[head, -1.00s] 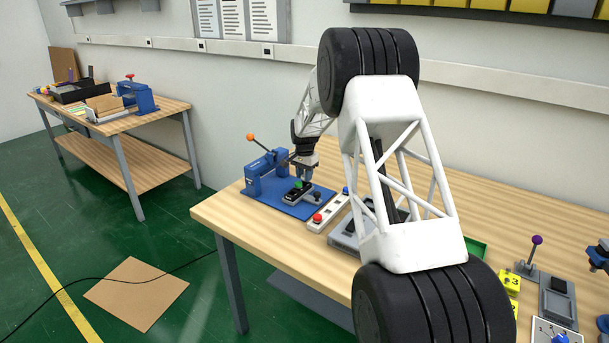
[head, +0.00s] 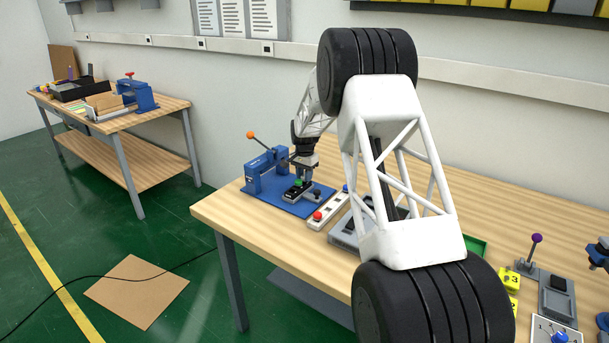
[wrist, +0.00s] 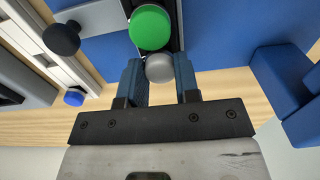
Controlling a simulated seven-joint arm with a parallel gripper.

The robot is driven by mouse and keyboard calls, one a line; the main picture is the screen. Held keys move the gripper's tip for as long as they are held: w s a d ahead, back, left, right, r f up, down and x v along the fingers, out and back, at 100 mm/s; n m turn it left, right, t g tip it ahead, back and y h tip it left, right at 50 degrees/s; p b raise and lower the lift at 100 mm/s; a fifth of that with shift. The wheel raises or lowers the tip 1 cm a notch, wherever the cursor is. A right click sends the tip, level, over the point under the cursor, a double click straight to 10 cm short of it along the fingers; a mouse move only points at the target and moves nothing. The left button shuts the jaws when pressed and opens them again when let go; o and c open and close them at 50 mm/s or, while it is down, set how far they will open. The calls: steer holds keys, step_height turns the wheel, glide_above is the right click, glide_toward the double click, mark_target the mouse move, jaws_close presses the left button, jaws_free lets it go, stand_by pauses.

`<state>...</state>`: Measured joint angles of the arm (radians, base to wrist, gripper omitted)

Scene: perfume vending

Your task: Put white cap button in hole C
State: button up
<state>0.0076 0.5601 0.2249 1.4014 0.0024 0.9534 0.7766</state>
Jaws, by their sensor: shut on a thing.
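The white cap button (wrist: 159,68) looks pale grey in the wrist view. It sits between the two fingertips of my gripper (wrist: 160,78), which is shut on it. A green button (wrist: 150,27) lies just beyond it, on a narrow black block (head: 294,193). The white cap is at the near end of this block; whether it is seated in a hole or held above one, I cannot tell. No hole letters are readable. In the head view my gripper (head: 303,171) points down over the block, and the white cap cannot be made out there.
The block is on a blue base plate (head: 322,200) with a blue lever press (head: 265,172) to its left. A black knob (wrist: 62,39) stands close by. A white strip (head: 327,212) with a red button lies to the right, then a grey fixture (head: 344,239).

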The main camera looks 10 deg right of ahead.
stand_by(0.3)
steer(key=o, duration=1.4)
steer(key=shift+o, duration=0.2)
steer(key=shift+r, duration=3.45)
steer(key=shift+r, duration=0.1)
